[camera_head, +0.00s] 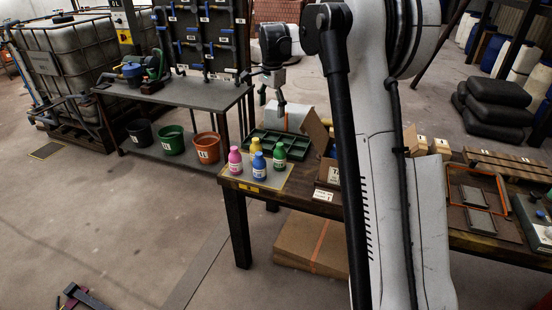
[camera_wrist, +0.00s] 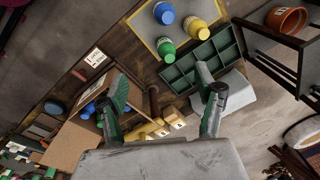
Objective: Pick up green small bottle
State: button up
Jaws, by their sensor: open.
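The green small bottle (camera_head: 279,157) stands upright near the table's front left corner, on a grey mat (camera_head: 250,182) with a yellow border. A pink bottle (camera_head: 235,160), a blue bottle (camera_head: 259,167) and a yellow bottle (camera_head: 256,148) stand close to it. My gripper (camera_head: 272,101) hangs above and behind the bottles, over the tray side. In the wrist view the green bottle (camera_wrist: 166,50) shows ahead of my open, empty gripper (camera_wrist: 161,78), between the lines of the two fingers and apart from them. The pink bottle is not visible there.
A green compartment tray (camera_head: 272,143) lies right behind the bottles. A cardboard box (camera_head: 328,172) stands to their right, with a white label (camera_head: 323,195) near the edge. A shelf table with buckets (camera_head: 206,148) is at left.

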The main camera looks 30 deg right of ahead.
aim_at(280, 152)
jog(key=w+d+f+m, duration=0.1)
jog(key=w+d+f, duration=0.1)
jog(key=f, duration=0.2)
jog(key=w+d+f+m+g, duration=0.1)
jog(key=w+d+f, duration=0.1)
jog(key=f, duration=0.1)
jog(key=w+d+f+m, duration=0.1)
jog(key=w+d+f, duration=0.1)
jog(key=f, duration=0.2)
jog(key=shift+d+f+m+b, duration=0.3)
jog(key=shift+b, duration=0.1)
notch_tip(280, 152, down, 14)
jog(key=shift+r, duration=0.2)
jog(key=shift+c, duration=0.5)
jog(key=c, duration=1.4)
